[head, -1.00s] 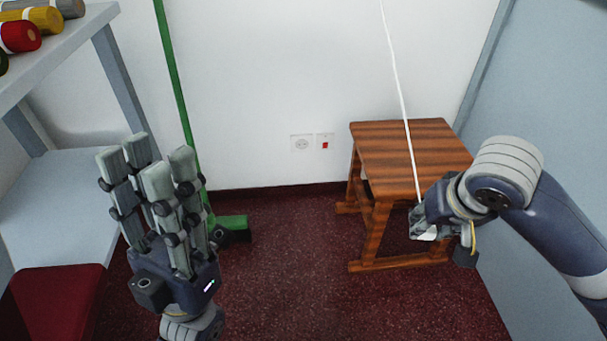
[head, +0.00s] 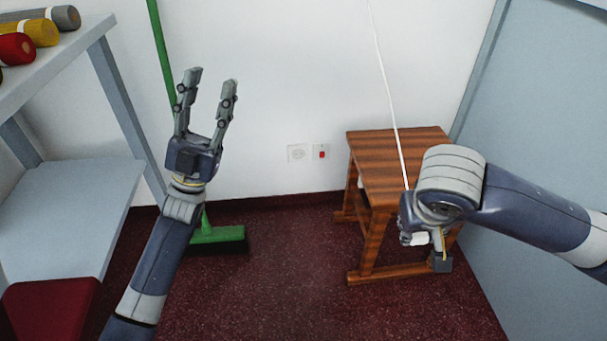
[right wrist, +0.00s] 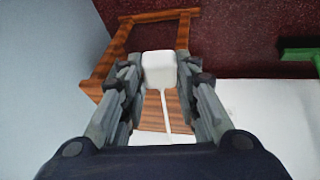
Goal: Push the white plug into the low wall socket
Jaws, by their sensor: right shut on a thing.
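The white plug (right wrist: 158,70) is between the fingertips of my right gripper (right wrist: 160,82) in the right wrist view. Its white cord (head: 385,80) runs up and out of the top of the head view. In the head view the plug (head: 420,239) shows just below my right gripper (head: 410,236), in front of the wooden stool. The low wall socket (head: 298,153) is a pale square plate on the white wall, left of the stool, with nothing in it. My left gripper (head: 213,90) is raised left of the socket, its fingers spread and empty.
A wooden stool (head: 395,155) stands at the wall right of the socket. A plate with a red switch (head: 321,152) is beside the socket. A green broom (head: 215,234) leans behind my left arm. A shelf (head: 70,190) with rolls stands left. Floor below the socket is clear.

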